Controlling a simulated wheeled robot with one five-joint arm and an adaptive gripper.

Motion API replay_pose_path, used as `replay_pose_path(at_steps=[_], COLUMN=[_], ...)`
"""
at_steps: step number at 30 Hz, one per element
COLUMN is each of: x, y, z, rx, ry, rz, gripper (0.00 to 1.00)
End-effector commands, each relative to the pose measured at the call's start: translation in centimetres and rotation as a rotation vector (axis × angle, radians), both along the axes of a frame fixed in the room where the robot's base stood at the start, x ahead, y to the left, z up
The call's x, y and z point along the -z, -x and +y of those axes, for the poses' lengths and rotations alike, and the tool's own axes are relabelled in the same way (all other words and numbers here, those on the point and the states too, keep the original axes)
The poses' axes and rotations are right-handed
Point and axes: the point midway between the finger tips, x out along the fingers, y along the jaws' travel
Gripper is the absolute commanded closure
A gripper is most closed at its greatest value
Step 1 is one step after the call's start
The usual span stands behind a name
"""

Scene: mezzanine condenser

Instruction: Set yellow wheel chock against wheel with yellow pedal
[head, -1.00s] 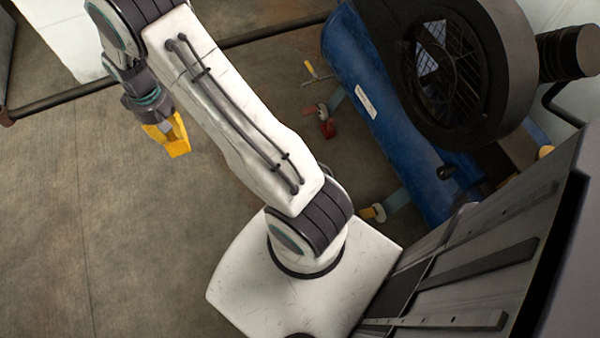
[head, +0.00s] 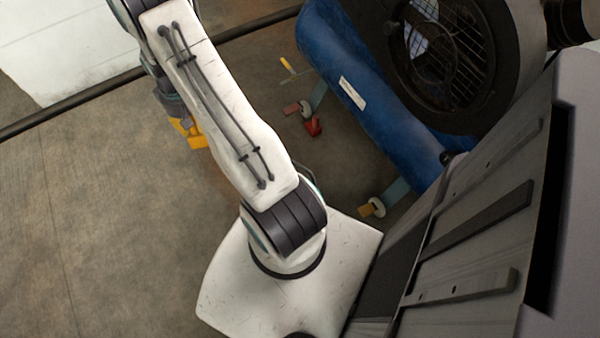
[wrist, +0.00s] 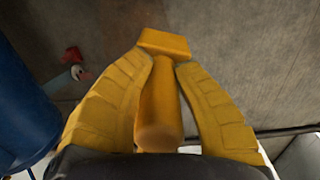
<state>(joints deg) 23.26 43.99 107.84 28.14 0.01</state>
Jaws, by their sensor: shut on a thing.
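My gripper (head: 180,124) has yellow fingers and is shut on the yellow wheel chock (head: 198,142), held left of my arm over the floor. In the wrist view, the fingers close around the chock's round handle, with its block (wrist: 165,42) beyond the fingertips. The wheel with the yellow pedal (head: 378,207) is at the lower end of the blue tank, right of my arm and well apart from the chock. Its yellow pedal (head: 366,210) points left.
Another wheel (head: 305,108) with a reddish pedal has a red chock (head: 313,127) beside it. A small yellow-tipped thing (head: 288,65) lies farther up. The blue tank (head: 345,70) carries a dark fan housing. A dark rail (head: 80,95) crosses the upper left. Floor at left is clear.

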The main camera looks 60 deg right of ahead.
Motion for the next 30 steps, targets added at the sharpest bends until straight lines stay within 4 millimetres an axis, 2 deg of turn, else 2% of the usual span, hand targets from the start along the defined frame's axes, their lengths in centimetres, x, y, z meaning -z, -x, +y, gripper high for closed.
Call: replay_pose_path(at_steps=[1, 6, 15, 21, 30], x=[2.4, 7.5, 16.7, 23.0, 33.0], y=[1.2, 5.2, 13.6, 19.8, 29.3], z=[-1.8, -6.6, -13.3, -16.2, -18.8], rx=[0.052, 0.204, 0.479, 0.67, 1.0], ry=[-0.002, -0.002, -0.002, -0.002, -0.002], rz=[0.004, 0.004, 0.003, 0.003, 0.003], gripper=[1.0, 1.0, 1.0, 1.0, 1.0])
